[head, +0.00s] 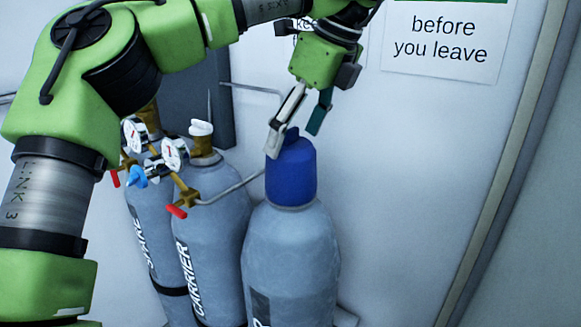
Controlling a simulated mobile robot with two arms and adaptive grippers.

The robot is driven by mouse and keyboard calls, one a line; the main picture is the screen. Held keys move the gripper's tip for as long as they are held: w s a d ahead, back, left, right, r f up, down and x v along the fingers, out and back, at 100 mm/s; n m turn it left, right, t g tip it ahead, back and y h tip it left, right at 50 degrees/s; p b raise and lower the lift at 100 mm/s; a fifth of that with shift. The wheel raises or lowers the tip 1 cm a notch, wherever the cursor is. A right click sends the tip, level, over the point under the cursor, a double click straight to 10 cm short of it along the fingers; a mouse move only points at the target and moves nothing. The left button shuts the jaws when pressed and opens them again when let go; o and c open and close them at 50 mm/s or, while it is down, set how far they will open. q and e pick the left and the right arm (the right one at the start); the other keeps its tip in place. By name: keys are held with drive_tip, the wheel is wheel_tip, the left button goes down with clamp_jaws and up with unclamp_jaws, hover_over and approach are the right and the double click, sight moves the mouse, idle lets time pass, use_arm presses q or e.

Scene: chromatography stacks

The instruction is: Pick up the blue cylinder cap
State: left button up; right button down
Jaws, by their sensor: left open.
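The blue cylinder cap (291,172) sits on top of the front right grey gas cylinder (291,262) in the head view. A small blue knob or ridge stands at its top. My left gripper (296,138) reaches down from above and is open. Its pale finger is in front of the cap's upper left side, and its dark green finger is above the cap's right side. I cannot tell whether either finger touches the cap. Nothing is held between the fingers. My right gripper is not in view.
Two more cylinders, marked CARRIER (212,235) and SPARE (150,235), stand to the left with gauges (174,153), red-handled valves and a thin bent pipe (232,188) close to the cap. A wall with a sign (449,38) is behind. Bare wall lies to the right.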

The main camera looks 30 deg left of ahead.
use_arm(q)
drive_tip(key=shift+a+f, duration=0.15)
drive_tip(key=shift+f, duration=0.3)
drive_tip(key=x, duration=0.2)
drive_tip(key=p+x, duration=0.1)
drive_tip(key=x, duration=0.1)
drive_tip(key=shift+s+a, duration=0.25)
drive_tip(key=shift+w+a+f, duration=0.1)
drive_tip(key=shift+a+f, duration=0.15)
drive_tip(key=shift+f, duration=0.1)
drive_tip(key=shift+d, duration=0.15)
drive_tip(key=shift+d+r, duration=0.1)
drive_tip(key=c, duration=1.2)
drive_tip(key=shift+c, duration=0.5)
